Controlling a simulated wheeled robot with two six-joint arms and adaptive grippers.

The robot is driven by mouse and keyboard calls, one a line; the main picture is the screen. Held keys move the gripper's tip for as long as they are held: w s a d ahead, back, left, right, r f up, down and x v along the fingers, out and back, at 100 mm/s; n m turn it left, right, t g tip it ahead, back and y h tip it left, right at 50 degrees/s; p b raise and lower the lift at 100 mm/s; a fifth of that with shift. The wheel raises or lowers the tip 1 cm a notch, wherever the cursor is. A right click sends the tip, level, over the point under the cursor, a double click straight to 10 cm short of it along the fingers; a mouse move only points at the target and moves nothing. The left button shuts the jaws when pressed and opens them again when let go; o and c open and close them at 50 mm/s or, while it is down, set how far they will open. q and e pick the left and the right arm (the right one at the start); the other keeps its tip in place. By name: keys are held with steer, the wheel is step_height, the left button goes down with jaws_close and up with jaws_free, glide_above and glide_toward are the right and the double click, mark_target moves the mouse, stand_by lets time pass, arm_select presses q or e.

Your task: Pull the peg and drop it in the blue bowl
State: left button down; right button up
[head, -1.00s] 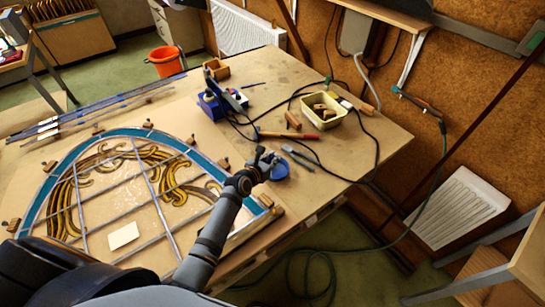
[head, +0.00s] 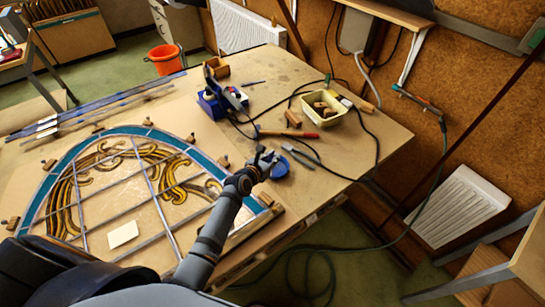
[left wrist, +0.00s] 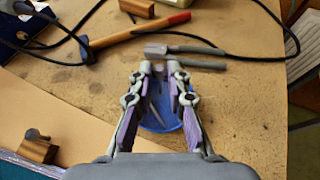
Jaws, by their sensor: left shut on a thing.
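The blue bowl (head: 281,171) sits near the table's right front edge, beside the leaded panel (head: 118,205). In the left wrist view the bowl (left wrist: 168,121) is below and between my fingers, with some small slim grey things in it. My left gripper (head: 266,157) is over the bowl. In the left wrist view its fingertips (left wrist: 160,69) are close together on a small grey thing, which I take for the peg (left wrist: 159,75); it is mostly hidden by the fingers. My right gripper is not in view.
Grey-handled pliers (head: 301,157) lie just beyond the bowl, with a red-handled hammer (head: 288,134) behind them. A yellow tub (head: 323,108) of wooden pieces and black cables are farther back. A wooden block (left wrist: 38,147) stands left of the gripper in the wrist view.

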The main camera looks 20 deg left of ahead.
arm_select(q)
steer(key=shift+f+b, duration=1.55)
steer(key=shift+f, duration=0.7)
stand_by(0.7)
steer(key=c, duration=1.2)
jaws_free()
steer(key=shift+s+r, duration=0.1)
steer(key=shift+s, duration=0.1)
steer(key=v, duration=1.1)
steer(key=shift+s, duration=0.3)
steer(key=shift+r, duration=0.1)
steer(key=shift+s, duration=0.1)
